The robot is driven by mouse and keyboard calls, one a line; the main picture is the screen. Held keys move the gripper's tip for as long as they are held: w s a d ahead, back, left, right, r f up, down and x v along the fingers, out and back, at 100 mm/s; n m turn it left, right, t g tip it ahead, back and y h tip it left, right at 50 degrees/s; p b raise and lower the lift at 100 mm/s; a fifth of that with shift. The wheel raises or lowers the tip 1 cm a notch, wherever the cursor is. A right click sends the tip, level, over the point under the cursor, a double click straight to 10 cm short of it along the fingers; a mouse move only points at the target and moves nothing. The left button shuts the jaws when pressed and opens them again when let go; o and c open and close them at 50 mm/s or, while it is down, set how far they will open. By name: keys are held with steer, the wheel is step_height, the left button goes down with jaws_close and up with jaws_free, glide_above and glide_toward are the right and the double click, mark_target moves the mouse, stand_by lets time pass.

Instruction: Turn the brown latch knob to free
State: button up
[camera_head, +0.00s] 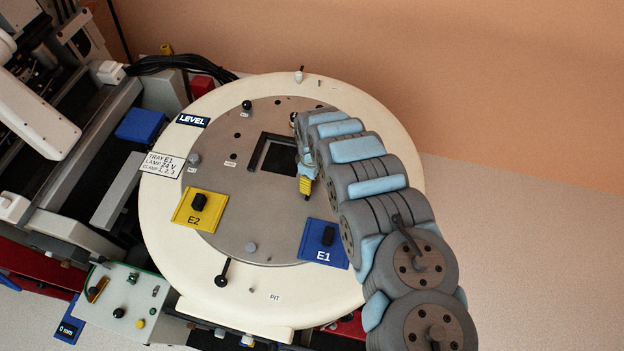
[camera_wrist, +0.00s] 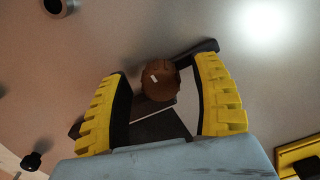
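The brown latch knob (camera_wrist: 160,80), round with a small white mark on top, shows in the wrist view between the yellow fingers of my gripper (camera_wrist: 164,66). Both fingers stand apart, with a visible gap on each side of the knob, so my gripper is open. I cannot tell whether the fingertips are level with the knob or still above it. In the head view my gripper (camera_head: 306,187) is over the grey disc, just right of the square opening. I cannot make out the brown knob there; the gripper and arm may hide it.
The grey disc (camera_head: 220,225) has a dark square opening (camera_head: 278,157). A yellow E2 plate (camera_head: 184,217) and a blue E1 plate (camera_head: 310,252), each with a black handle, lie near it. A black lever (camera_head: 223,273) and small knobs stand around the cream rim (camera_head: 400,165).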

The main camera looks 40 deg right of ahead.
steer(key=shift+r, duration=0.15)
step_height(320, 180, up, 12)
stand_by(1.0)
stand_by(0.5)
